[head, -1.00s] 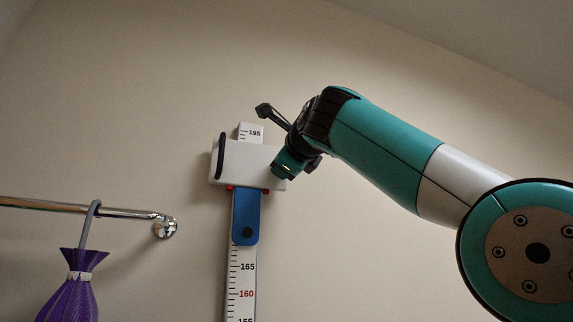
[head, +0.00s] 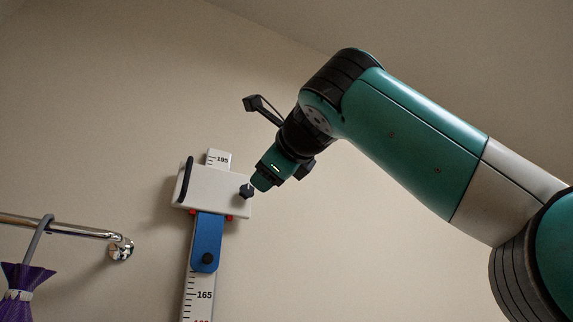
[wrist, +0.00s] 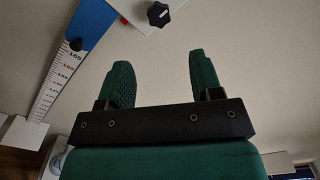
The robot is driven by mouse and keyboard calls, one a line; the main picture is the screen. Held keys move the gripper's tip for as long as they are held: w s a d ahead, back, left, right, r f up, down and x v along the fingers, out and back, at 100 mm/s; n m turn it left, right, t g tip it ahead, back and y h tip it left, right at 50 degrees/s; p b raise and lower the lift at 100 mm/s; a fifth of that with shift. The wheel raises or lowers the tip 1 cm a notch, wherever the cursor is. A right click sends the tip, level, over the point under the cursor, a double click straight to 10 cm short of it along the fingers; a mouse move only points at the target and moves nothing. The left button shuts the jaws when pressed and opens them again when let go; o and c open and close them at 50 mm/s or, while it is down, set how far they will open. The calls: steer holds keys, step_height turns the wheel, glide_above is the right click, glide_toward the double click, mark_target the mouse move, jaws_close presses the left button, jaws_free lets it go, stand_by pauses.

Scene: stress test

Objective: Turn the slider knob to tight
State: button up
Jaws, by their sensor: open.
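The white slider (head: 212,188) sits near the top of the wall-mounted height scale (head: 197,290) in the head view. Its dark knob (head: 246,192) is on the slider's right side. The knob also shows at the top of the wrist view (wrist: 158,14), on the white slider's edge (wrist: 133,8). My gripper (head: 262,182) is just right of and above the knob in the head view. In the wrist view my gripper's two green fingers (wrist: 157,75) are apart with nothing between them. The knob lies beyond the fingertips, untouched. No marking for tight is legible.
A blue piece (head: 207,240) with a dark knob covers the scale below the slider. A chrome rail (head: 60,228) with a purple hanging bundle (head: 25,287) is at the left. The wall right of the scale is clear.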

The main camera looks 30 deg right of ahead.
steer(key=s, duration=0.6)
steer(key=shift+s, duration=0.35)
stand_by(0.3)
steer(key=w+a+f+n+g+y+b, duration=0.1)
steer(key=w+a+f+n+y+b, duration=0.2)
steer(key=f+n, duration=0.5)
steer(key=w+a+f+n+g, duration=0.2)
steer(key=w+a+f+n, duration=0.2)
steer(key=a+f+n, duration=0.4)
step_height(320, 180, down, 14)
steer(key=d+n+g+b, duration=0.1)
steer(key=n+g+b, duration=0.15)
steer(key=n, duration=0.25)
steer(key=s+d+f+n+g+b, duration=0.1)
steer(key=s+f+n+g, duration=0.2)
steer(key=f, duration=0.7)
steer(key=s+d+f+n+g, duration=0.2)
steer(key=s+f+n+g, duration=0.1)
steer(key=f, duration=0.6)
steer(key=s+d+f+n+g+y+b, duration=0.1)
steer(key=s+f+n+g, duration=0.3)
steer(key=s+f, duration=1)
steer(key=shift+s+d+f+g+b, duration=0.25)
steer(key=shift+d+f+g, duration=0.3)
steer(key=shift+g, duration=0.7)
